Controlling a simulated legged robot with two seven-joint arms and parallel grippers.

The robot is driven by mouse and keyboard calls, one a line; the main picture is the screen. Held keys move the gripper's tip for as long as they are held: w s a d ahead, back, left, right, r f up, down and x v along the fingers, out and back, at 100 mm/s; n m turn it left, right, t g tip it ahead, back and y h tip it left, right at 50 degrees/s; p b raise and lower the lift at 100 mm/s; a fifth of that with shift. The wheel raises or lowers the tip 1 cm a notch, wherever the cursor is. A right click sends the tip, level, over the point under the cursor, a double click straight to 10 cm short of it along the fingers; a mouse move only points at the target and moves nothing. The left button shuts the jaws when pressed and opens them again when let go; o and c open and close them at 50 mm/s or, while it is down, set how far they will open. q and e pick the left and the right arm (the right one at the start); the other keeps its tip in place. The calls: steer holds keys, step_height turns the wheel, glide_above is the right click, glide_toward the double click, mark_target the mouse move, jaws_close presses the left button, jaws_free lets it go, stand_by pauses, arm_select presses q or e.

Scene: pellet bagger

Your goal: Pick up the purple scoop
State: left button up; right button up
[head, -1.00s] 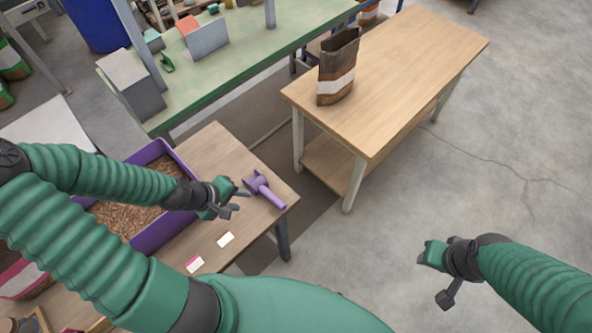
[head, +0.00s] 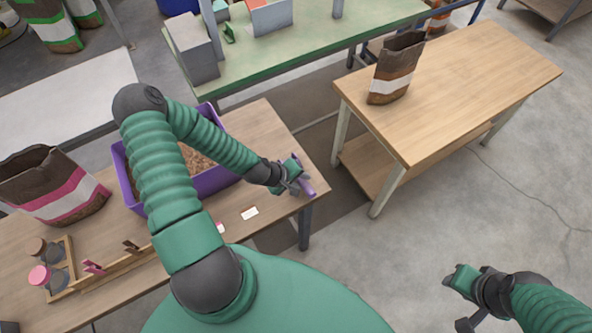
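The purple scoop (head: 306,187) is at the right end of the brown wooden table, near its edge. It is mostly hidden behind my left gripper (head: 294,179), and only purple parts beside the fingers show.
A purple bin (head: 216,180) of brown pellets stands left of the scoop, partly behind my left arm. White cards (head: 249,213) lie on the brown table (head: 262,130). An open bag (head: 396,70) stands on the separate right table (head: 460,90). A pink-banded bag (head: 52,188) is at left.

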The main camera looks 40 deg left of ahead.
arm_select(q)
steer(key=shift+w+f, duration=0.3)
steer(key=shift+f, duration=0.15)
steer(key=shift+w+a+f, duration=0.15)
steer(key=shift+a+f, duration=0.05)
steer(key=shift+f, duration=0.05)
steer(key=shift+w+a+f, duration=0.1)
steer(key=shift+a+f, duration=0.05)
steer(key=shift+a, duration=0.35)
steer(key=shift+c, duration=0.6)
steer(key=shift+a, duration=0.1)
steer(key=shift+c, duration=2.4)
steer(key=shift+d, duration=0.2)
jaws_close()
steer(key=shift+d, duration=0.4)
steer(key=shift+a+r, duration=0.1)
steer(key=shift+r, duration=0.1)
arm_select(e)
steer(key=shift+w+a, duration=0.15)
steer(key=shift+a, duration=0.3)
